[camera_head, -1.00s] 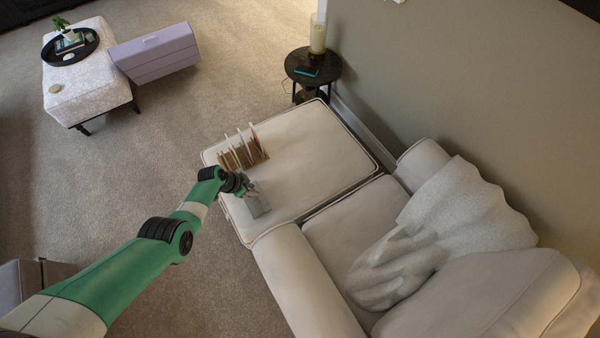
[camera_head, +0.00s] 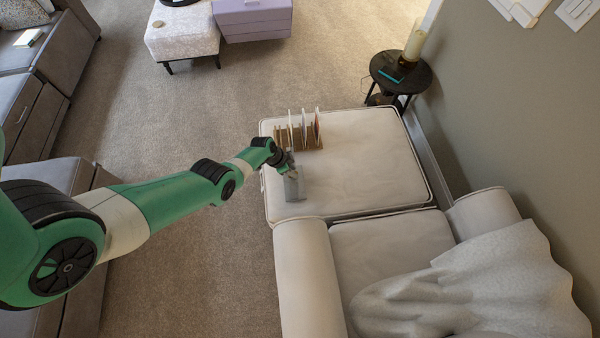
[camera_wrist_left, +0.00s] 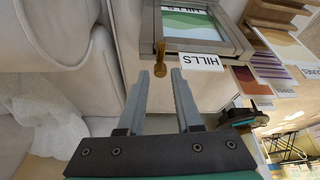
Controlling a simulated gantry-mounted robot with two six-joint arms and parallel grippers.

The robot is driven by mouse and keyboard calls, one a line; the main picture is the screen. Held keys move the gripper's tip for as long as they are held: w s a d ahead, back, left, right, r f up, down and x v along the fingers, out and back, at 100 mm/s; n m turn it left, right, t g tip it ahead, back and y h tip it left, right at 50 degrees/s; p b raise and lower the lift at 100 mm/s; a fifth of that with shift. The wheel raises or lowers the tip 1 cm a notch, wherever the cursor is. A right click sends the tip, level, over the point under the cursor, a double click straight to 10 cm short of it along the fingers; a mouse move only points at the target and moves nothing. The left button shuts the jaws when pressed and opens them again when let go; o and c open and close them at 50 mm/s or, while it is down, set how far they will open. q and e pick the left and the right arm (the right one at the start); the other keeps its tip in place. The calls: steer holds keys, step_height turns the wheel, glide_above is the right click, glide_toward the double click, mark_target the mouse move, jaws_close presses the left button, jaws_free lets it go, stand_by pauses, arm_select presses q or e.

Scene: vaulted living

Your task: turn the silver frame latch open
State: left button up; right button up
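The silver frame (camera_head: 296,187) stands on the cream ottoman seat, just in front of my left gripper in the head view. In the left wrist view the silver frame (camera_wrist_left: 238,38) fills the top and holds a green picture labelled HILLS. Its latch (camera_wrist_left: 160,58) is a small brass-coloured bar with a knob, at the frame's left side in that view. My left gripper (camera_wrist_left: 160,73) is open. Its fingertips lie on either side of the latch's near end in the picture; I cannot tell whether they touch it. My left gripper also shows in the head view (camera_head: 287,165). My right gripper is not in view.
A wooden rack (camera_head: 300,137) with several upright cards stands behind the frame on the ottoman seat (camera_head: 370,165). A white HILLS label (camera_wrist_left: 202,62) lies near the frame. An armrest (camera_head: 305,270) and a draped blanket (camera_head: 470,285) are nearer. The seat's right part is clear.

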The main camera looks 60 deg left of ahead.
arm_select(q)
steer(key=shift+w+f, duration=0.25)
steer(key=shift+f, duration=0.35)
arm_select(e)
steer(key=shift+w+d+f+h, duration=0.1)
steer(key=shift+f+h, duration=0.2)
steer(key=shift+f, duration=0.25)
arm_select(q)
jaws_close()
